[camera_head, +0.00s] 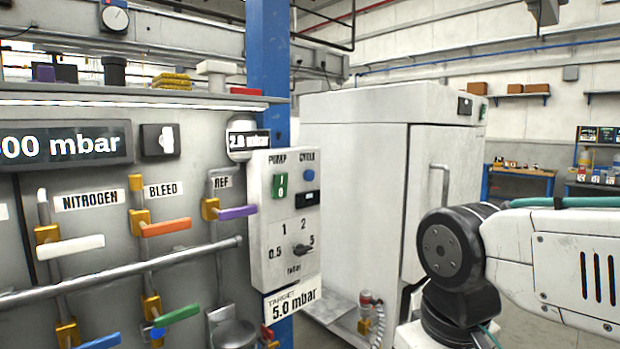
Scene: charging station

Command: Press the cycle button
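The cycle button (309,175) is a small round blue button under the label "CYCLE" on a white control box (266,240) in the middle of the view. Left of it, under "PUMP", is a green rocker switch (280,185). A small dark window (307,199) sits just below the button. Lower on the box is a black rotary knob (301,250) with a scale marked 0.5, 1, 2 and 5. Nothing touches the button. My arm shows at the lower right, well apart from the box. My gripper is outside the view.
Left of the box, valve handles in white (70,247), orange (165,227) and purple (237,212) stick out from the panel. A horizontal rail (120,272) runs in front. A large white cabinet (375,180) stands behind the box. The space between box and arm looks free.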

